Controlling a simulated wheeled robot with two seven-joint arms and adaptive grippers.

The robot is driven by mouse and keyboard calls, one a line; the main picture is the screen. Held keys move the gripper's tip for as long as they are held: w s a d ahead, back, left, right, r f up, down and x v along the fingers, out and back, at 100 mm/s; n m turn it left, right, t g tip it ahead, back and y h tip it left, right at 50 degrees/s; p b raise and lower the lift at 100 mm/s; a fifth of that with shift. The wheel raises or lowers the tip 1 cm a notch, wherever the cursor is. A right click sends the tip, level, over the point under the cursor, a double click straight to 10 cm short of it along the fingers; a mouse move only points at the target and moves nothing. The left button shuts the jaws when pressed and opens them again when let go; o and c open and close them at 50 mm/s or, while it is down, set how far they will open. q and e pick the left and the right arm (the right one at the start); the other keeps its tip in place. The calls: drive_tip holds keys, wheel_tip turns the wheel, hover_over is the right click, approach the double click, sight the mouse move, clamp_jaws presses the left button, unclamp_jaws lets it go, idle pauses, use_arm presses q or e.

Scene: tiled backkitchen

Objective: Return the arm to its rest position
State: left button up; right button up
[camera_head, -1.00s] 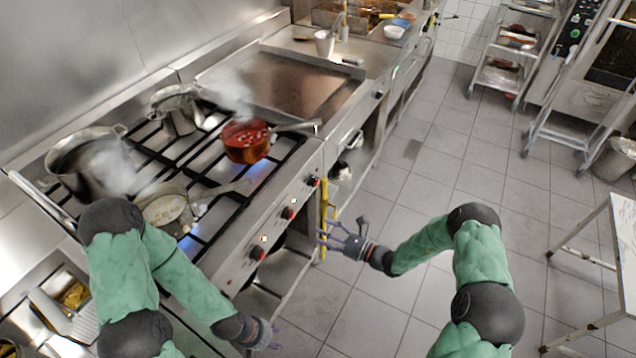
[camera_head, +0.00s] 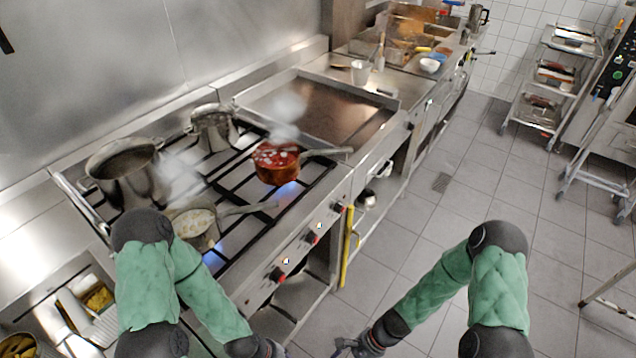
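My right arm comes in from the lower right in green padding, bent down toward the floor. Its gripper (camera_head: 352,346) is low in the picture in front of the stove, with its fingers partly cut off by the bottom edge. My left arm comes in from the lower left and reaches down in front of the stove's front. Its gripper (camera_head: 268,349) is at the bottom edge and mostly cut off. I see no object in either gripper. The finger opening of both is unclear.
A yellow bar (camera_head: 347,248) stands at the stove's front. Tiled floor (camera_head: 420,250) is clear toward a rack (camera_head: 545,85).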

drive_tip(key=n+t+h, duration=0.1)
drive_tip(key=n, duration=0.1)
drive_tip(key=d+n+t+h, duration=0.1)
drive_tip(key=n, duration=0.2)
drive_tip(key=d+n+t+h, duration=0.1)
drive_tip(key=n, duration=0.2)
drive_tip(key=shift+r+t, duration=0.3)
drive_tip(key=shift+r, duration=0.1)
